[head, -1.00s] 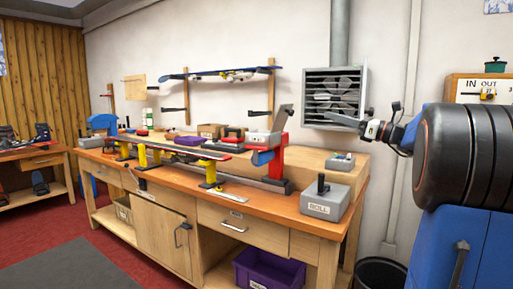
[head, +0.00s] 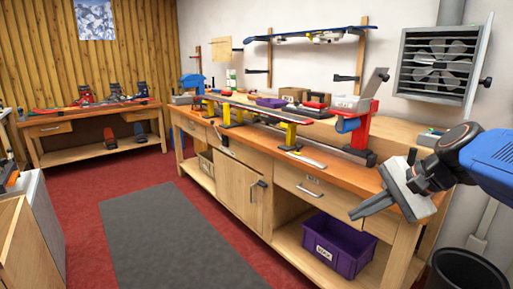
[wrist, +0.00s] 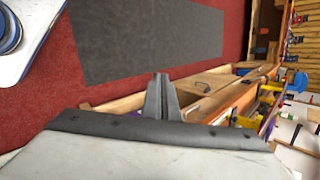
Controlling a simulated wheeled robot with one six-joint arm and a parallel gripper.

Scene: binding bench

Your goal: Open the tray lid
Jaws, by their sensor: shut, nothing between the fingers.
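My gripper (head: 368,205) is shut and empty at the right of the head view, in front of the bench's right end. The wrist view shows its two fingers (wrist: 161,97) together, pointing over the floor and bench front. I cannot tell for certain which thing is the tray lid. My gripper is apart from these, nearer the camera and lower in the picture.
The long wooden bench (head: 312,165) carries a ski on yellow and red supports. A purple bin (head: 332,243) stands on its lower shelf. A black waste bin (head: 468,272) is at lower right. A grey mat (head: 180,245) lies on open red floor.

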